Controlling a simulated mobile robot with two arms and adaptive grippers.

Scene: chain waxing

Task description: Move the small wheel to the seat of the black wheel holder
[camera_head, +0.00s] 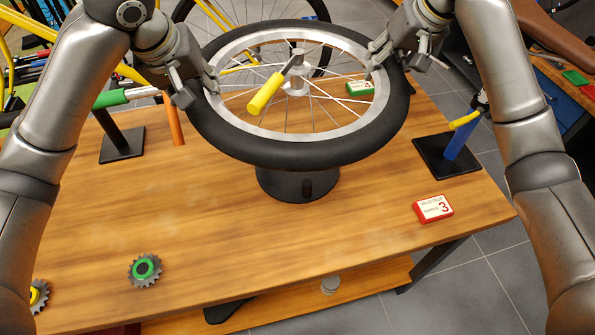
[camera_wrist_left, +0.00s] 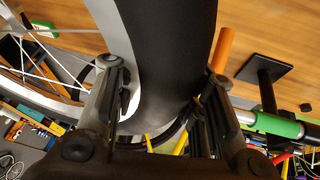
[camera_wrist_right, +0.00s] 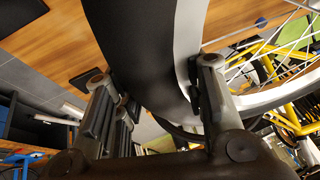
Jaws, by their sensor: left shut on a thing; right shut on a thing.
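The small wheel (camera_head: 345,151) has a black tyre, a silver rim and thin spokes. It lies nearly flat above the table, held from both sides. My left gripper (camera_head: 203,88) is shut on its left side, and the tyre shows between the fingers in the left wrist view (camera_wrist_left: 172,50). My right gripper (camera_head: 380,58) is shut on its far right side, with the tyre between the fingers in the right wrist view (camera_wrist_right: 140,45). The black wheel holder (camera_head: 295,187) stands under the wheel's near part. Its top is hidden, so I cannot tell whether they touch.
A yellow-handled tool (camera_head: 265,93) shows at the hub. On the wooden table (camera_head: 200,220) are a green-centred sprocket (camera_head: 145,269), a red-edged box (camera_head: 433,208) and a green box (camera_head: 360,88). Stands with black bases are left (camera_head: 122,146) and right (camera_head: 440,160). The front middle is clear.

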